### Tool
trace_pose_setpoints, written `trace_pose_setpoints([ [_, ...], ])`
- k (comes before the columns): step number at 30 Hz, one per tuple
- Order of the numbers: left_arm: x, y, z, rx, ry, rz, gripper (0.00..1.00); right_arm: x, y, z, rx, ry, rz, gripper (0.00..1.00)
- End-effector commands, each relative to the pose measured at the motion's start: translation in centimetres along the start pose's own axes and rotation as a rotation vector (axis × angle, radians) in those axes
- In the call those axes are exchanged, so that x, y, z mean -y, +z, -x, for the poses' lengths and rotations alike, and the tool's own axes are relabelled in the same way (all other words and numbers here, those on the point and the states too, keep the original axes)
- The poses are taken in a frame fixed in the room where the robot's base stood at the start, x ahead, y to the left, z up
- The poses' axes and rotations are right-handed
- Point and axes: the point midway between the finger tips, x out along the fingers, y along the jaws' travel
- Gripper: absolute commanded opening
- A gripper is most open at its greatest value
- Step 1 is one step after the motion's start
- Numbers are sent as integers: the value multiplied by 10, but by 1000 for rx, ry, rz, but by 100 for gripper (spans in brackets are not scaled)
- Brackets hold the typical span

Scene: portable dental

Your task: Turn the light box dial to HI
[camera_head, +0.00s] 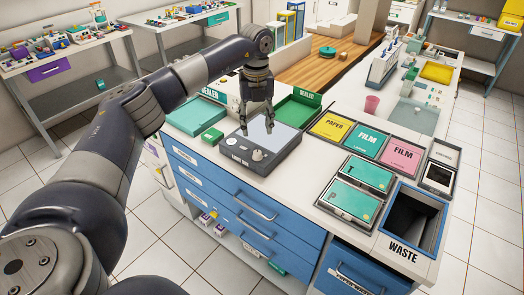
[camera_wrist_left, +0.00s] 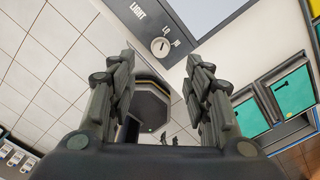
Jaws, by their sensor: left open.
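The light box (camera_head: 284,153) is a dark grey box with a pale panel on top, near the front edge of the blue-drawered counter. Its small pale dial (camera_head: 257,155) is on the front part of its top. In the left wrist view the round dial (camera_wrist_left: 160,47) shows beside small markings, LO being readable; its exact setting is too small to tell. My left gripper (camera_head: 257,128) is open and empty, pointing down above the light box, a little behind the dial in the head view. In the wrist view the dial appears beyond and between the two fingers. My right gripper is not in view.
Film and paper boxes (camera_head: 367,142), green-lidded cases (camera_head: 352,195) and a waste bin (camera_head: 440,202) are to the right.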

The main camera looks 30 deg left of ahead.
Motion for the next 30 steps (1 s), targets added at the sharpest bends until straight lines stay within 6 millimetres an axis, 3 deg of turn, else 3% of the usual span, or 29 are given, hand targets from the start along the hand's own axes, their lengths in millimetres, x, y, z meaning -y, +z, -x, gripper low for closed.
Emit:
trace_pose_setpoints([
  [15,1,-2,-87,-4,-1,-3,46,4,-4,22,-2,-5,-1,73],
  [21,1,-1,-99,-2,-3,-3,46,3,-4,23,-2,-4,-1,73],
  [28,1,-1,-100,-2,-4,-3,46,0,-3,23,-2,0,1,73],
  [29,1,-1,-100,-2,-4,-3,44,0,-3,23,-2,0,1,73],
  [30,1,-1,-100,-2,-4,-3,34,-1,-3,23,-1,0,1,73],
])
